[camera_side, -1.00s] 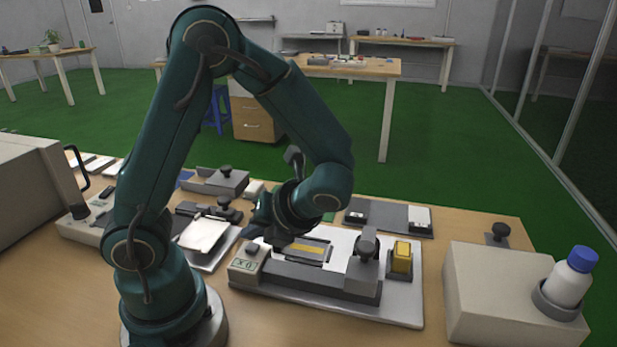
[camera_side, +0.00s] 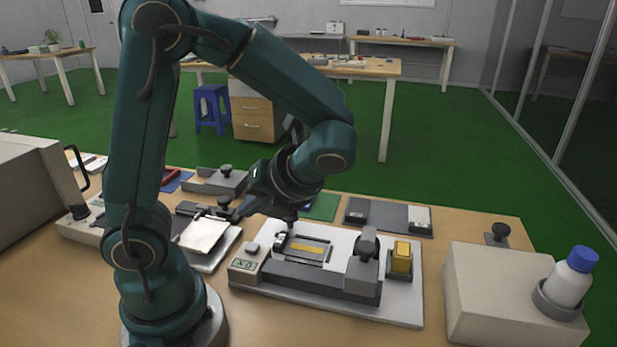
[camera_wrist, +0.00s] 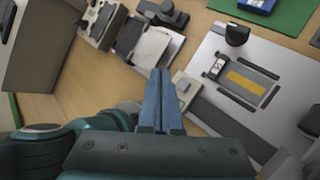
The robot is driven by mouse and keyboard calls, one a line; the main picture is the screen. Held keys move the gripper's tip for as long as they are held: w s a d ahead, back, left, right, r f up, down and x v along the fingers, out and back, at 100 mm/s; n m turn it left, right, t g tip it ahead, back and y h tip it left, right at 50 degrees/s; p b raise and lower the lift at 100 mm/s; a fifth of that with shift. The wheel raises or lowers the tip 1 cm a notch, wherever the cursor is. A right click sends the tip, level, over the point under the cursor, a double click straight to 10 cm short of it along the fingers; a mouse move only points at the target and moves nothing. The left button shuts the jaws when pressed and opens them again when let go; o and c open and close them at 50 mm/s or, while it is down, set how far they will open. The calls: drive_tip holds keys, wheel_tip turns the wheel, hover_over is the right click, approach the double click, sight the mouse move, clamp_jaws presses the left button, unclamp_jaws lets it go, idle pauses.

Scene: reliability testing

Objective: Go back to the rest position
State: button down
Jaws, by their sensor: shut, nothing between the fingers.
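My gripper shows in the wrist view (camera_wrist: 161,98) with its two blue fingers pressed together and nothing between them. In the side view my gripper (camera_side: 238,214) hangs above the table, left of the test fixture, and its fingertips are hard to make out. The test fixture (camera_side: 400,308) is a light plate with grey blocks; it also shows in the wrist view (camera_wrist: 208,52). A yellow strip (camera_side: 307,248) lies in its recessed slot. The gripper appears clear of the fixture.
A white pad on a stand (camera_side: 203,235) is left of the fixture. A yellow block (camera_side: 401,257) stands at the fixture's right end. A beige box (camera_side: 490,290) and a blue-capped bottle (camera_side: 568,280) are at the right. A large machine (camera_side: 30,190) stands at the left.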

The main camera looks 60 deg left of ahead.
idle(0.3)
drive_tip(key=shift+a+r, duration=0.1)
drive_tip(key=shift+r, duration=0.05)
drive_tip(key=d+r+n+t+h, duration=0.3)
drive_tip(key=d+n+t+h, duration=0.5)
drive_tip(key=n, duration=1.4)
drive_tip(key=d, duration=0.2)
drive_tip(key=shift+w+d+r+n+t+h, duration=0.2)
drive_tip(key=shift+d+n+t+h, duration=0.1)
drive_tip(key=shift+d+n+t, duration=0.1)
drive_tip(key=c, duration=1.5)
unclamp_jaws()
drive_tip(key=shift+c, duration=0.2)
